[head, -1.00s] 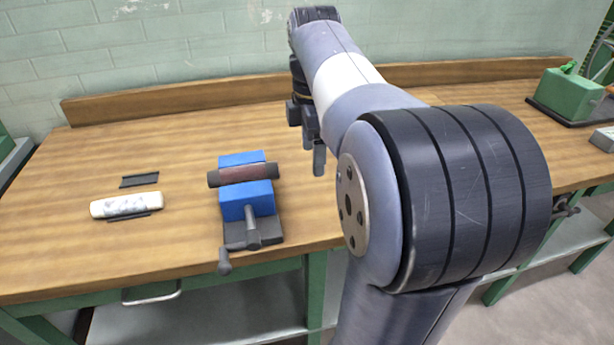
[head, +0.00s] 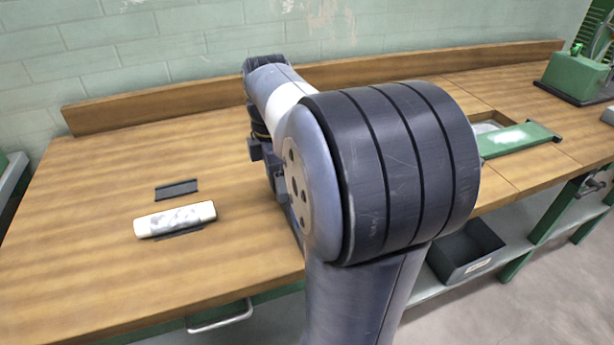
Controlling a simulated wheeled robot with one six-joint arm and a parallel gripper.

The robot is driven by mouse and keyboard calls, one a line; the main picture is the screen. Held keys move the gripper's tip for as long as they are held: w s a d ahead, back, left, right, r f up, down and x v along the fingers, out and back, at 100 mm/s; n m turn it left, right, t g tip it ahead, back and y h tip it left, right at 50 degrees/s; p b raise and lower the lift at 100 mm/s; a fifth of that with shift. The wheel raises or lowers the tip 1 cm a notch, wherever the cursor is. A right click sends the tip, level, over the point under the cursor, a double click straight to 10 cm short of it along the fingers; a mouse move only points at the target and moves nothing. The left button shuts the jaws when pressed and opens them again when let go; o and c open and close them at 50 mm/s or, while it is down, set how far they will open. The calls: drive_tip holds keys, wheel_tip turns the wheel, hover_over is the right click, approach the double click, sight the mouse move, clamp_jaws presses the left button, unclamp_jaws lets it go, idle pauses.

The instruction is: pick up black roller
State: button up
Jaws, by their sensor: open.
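The black roller is not visible now. In the earlier view a dark roller with a reddish-brown middle lay across two blue blocks of a vise. My arm now covers the part of the bench where the vise stood. My gripper (head: 280,182) is low over the bench, left of my big black arm joint. It is open, but its fingertips are mostly hidden behind my arm, so I cannot tell how close they are to the roller.
A white roller with grey smudges (head: 175,219) lies on the left of the wooden bench (head: 90,240), beside a thin dark strip (head: 177,189). A green plate (head: 520,138) lies at right. A dark bin (head: 466,250) sits on the shelf below. The bench's left end is mostly clear.

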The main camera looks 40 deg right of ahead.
drive_tip(key=shift+f, duration=0.1)
drive_tip(key=shift+c, duration=0.2)
drive_tip(key=c, duration=1.1)
